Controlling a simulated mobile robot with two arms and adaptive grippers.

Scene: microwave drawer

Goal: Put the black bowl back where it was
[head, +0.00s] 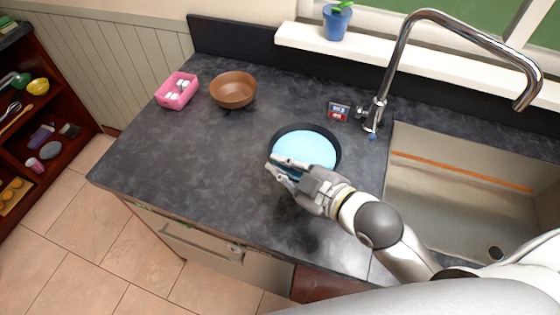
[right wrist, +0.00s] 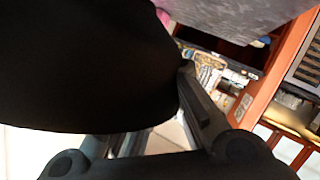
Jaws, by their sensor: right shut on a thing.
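The black bowl (head: 333,137) is at the middle of the dark counter in the head view, with a black rim and a light blue inside. My right gripper (head: 274,167) is shut on its near left rim. In the right wrist view the bowl (right wrist: 85,60) is a large dark shape that fills the left and upper part, against the gripper's fingers. I cannot tell whether the bowl rests on the counter or is held just above it. My left gripper is not in view.
A brown bowl (head: 233,90) and a pink box (head: 177,91) with small items stand at the back left. A sink (head: 450,200) with a tall tap (head: 390,75) is at the right. A drawer front (head: 205,245) is below the counter. The counter's left part is clear.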

